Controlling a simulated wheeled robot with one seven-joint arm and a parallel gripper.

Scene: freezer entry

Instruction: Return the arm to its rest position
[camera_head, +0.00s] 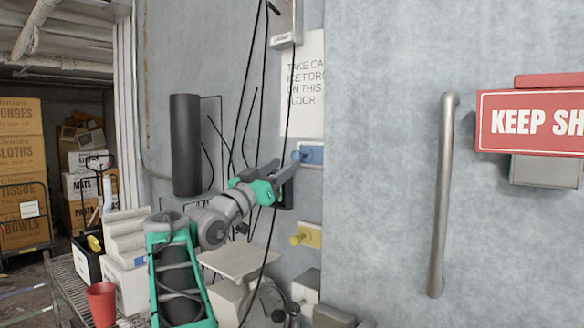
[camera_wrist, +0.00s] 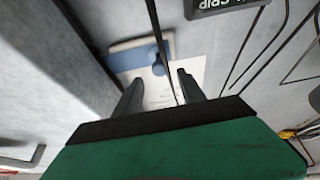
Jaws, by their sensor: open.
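My arm (camera_head: 225,212), grey and green, is raised and stretched toward the grey wall. My gripper (camera_head: 284,168) is at its end, close to a blue plate with a round knob (camera_head: 311,154). In the wrist view my gripper (camera_wrist: 158,84) shows two dark fingers spread apart with nothing held between them. The blue plate and knob (camera_wrist: 142,54) lie just beyond the fingertips, and I see no clear contact. A dark cable crosses between the fingers in that view.
A yellow knob plate (camera_head: 308,236) sits lower on the wall. Black cables hang beside my arm. A vertical door handle (camera_head: 442,195) and a red sign (camera_head: 530,121) are to the right. A red cup (camera_head: 102,303) and white boxes (camera_head: 128,278) stand at lower left.

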